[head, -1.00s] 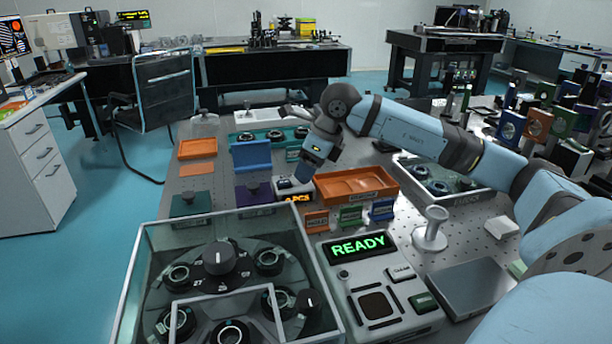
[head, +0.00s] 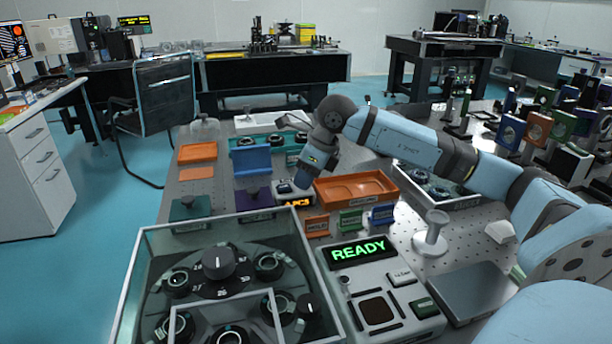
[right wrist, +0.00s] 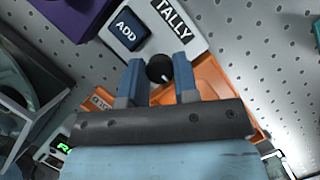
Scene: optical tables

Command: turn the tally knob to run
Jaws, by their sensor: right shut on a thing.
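The tally box is a light unit with a label reading TALLY (right wrist: 172,20), a dark blue ADD button (right wrist: 127,30) and a round black knob (right wrist: 159,68) with a pale pointer mark. In the right wrist view my right gripper (right wrist: 159,82) has its two blue fingers on either side of the knob, shut on it. The fingers and arm hide the knob there. My left gripper is not in view.
An orange tray (head: 355,188) stands just right of the box, with small colored label blocks in front. A purple block (head: 253,195) is on the left. A glass-walled carousel (head: 220,290) and a READY console (head: 375,285) fill the front. A white stand (head: 432,235) stands right.

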